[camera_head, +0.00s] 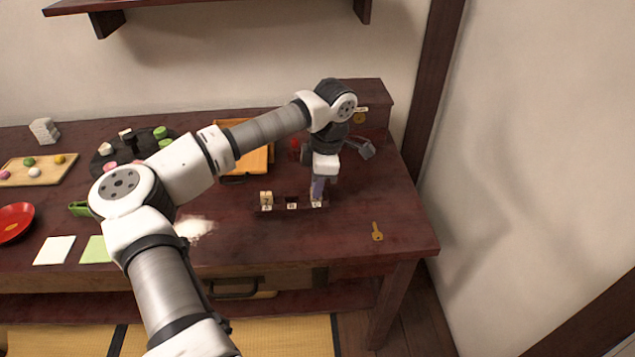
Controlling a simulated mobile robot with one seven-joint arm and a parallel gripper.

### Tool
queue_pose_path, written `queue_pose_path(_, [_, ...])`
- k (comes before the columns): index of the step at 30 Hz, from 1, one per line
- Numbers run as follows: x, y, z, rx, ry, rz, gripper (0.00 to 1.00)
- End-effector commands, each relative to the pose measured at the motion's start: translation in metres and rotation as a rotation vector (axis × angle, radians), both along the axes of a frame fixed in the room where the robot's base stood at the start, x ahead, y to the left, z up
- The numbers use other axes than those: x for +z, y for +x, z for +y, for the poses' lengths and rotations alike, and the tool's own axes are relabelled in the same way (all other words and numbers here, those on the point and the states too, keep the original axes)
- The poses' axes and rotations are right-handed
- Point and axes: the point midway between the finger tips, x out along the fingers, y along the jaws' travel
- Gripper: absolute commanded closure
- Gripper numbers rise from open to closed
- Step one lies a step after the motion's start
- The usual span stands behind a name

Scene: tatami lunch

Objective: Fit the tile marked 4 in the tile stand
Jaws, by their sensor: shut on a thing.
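The tile stand (279,207) is a low dark strip on the table with several small pale labels along its front. A cream tile (266,197) stands at its left end; its mark is too small to read surely. The middle place looks empty. My gripper (317,193) points down at the right end of the stand. It is shut on a small pale tile (316,199), mostly hidden by the fingers. I cannot read its mark or tell whether it is seated in the stand or just above it.
An orange tray (257,160) is behind the stand, partly behind my arm. Bare table lies in front of the stand.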

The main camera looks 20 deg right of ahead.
Motion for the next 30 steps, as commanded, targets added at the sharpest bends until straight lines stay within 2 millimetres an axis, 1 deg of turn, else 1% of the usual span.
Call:
queue_pose_path(9, [-0.006,0.000,0.000,0.000,0.000,0.000,1.00])
queue_pose_path(10, [-0.006,0.000,0.000,0.000,0.000,0.000,0.86])
queue_pose_path(15, [-0.006,0.000,0.000,0.000,0.000,0.000,0.64])
queue_pose_path(25, [-0.003,0.000,0.000,0.000,0.001,-0.001,0.63])
queue_pose_path(28, [0.007,0.000,-0.002,0.000,0.000,-0.002,0.63])
queue_pose_path(30, [0.019,0.000,-0.004,-0.001,0.000,-0.004,0.63])
